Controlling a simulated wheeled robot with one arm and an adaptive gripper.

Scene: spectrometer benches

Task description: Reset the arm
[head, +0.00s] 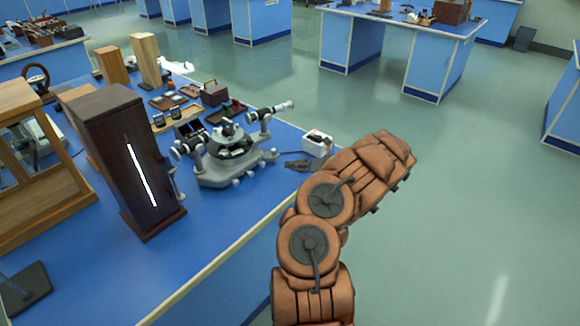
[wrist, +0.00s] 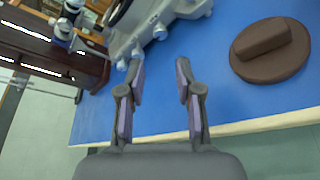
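My gripper (wrist: 160,78) is open in the wrist view, with nothing between its two fingers. Bare blue bench top shows between and beyond them. In the head view my brown arm reaches over the bench's front edge, and the small dark gripper (head: 298,163) is partly hidden by the arm. It is just right of the grey spectrometer (head: 232,160). The spectrometer's base also shows at the top of the wrist view (wrist: 155,22), beyond the fingertips and apart from them.
A dark lamp housing with a bright slit (head: 125,160) stands left of the spectrometer. A white box (head: 317,143) stands behind my gripper. A round brown object (wrist: 270,50) lies right of the fingers in the wrist view. Open floor (head: 460,220) lies to the right.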

